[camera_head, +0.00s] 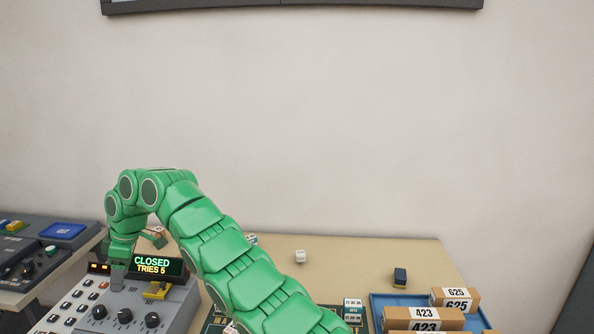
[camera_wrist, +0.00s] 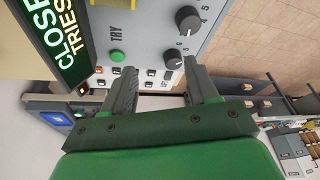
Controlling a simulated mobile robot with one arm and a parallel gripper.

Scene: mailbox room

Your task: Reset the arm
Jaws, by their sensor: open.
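My gripper (camera_wrist: 159,68) is open and empty in the wrist view, its two dark fingers apart over the grey control panel (camera_wrist: 175,12). A green button (camera_wrist: 117,55) labelled TRY is just beyond the left fingertip. Black knobs (camera_wrist: 188,18) lie beyond the right finger. I cannot tell whether a finger touches the panel. In the head view my green arm arches up from the bottom and bends down at the left, with my gripper (camera_head: 118,272) low at the panel, partly hidden. The display (camera_head: 152,265) reads CLOSED, TRIES 5.
A white die (camera_head: 300,256) and a dark block (camera_head: 400,277) are on the tan table (camera_head: 350,252). A blue tray (camera_head: 378,300) with numbered boxes (camera_head: 455,298) is at the right. Another console (camera_head: 30,262) stands at the far left. Free air is above the table.

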